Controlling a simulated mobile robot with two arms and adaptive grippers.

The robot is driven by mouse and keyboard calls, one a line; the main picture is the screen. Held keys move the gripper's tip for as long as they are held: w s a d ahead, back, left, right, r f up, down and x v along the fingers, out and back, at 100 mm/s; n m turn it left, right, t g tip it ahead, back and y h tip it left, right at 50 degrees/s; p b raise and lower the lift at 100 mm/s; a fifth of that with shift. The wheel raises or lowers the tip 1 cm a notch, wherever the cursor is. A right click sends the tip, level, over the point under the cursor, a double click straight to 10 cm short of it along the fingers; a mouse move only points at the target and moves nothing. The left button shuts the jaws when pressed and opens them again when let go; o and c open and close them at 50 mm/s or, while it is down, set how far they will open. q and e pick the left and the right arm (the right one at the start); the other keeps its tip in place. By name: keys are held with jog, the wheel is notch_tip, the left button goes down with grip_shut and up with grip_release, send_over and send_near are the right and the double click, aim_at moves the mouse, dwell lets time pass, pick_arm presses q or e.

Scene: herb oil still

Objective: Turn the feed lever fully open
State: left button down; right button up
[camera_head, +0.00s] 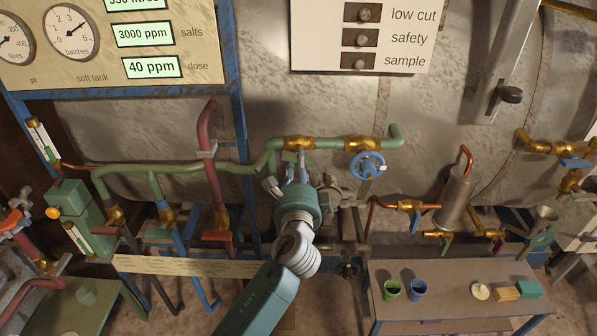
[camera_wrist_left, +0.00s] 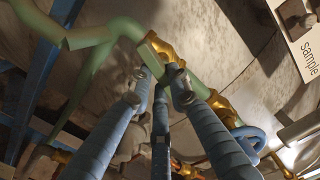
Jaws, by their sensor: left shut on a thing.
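The feed lever looks to be the short green bar (camera_wrist_left: 152,58) at a brass valve (camera_head: 299,143) on the green pipe; I read no label on it. My left gripper (camera_head: 297,168) reaches up from below to just under this valve. In the left wrist view its blue fingers (camera_wrist_left: 158,88) close in around the lower end of the green bar, shut on it. The fingers and wrist hide much of the lever in the head view, so its exact angle is hard to tell. My right gripper is not in view.
A blue handwheel valve (camera_head: 367,165) sits close to the right on the same pipe. A red-brown pipe (camera_head: 207,150) stands to the left. A bench (camera_head: 450,310) with cups is at lower right. A white label panel (camera_head: 365,35) hangs above.

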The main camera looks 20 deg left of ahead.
pick_arm(q)
jog(key=shift+d+f+n+b, duration=0.1)
jog(key=shift+n+b, duration=0.75)
jog(key=shift+n, duration=0.85)
jog(key=c, duration=1.6)
grip_release()
jog(key=v, duration=1.2)
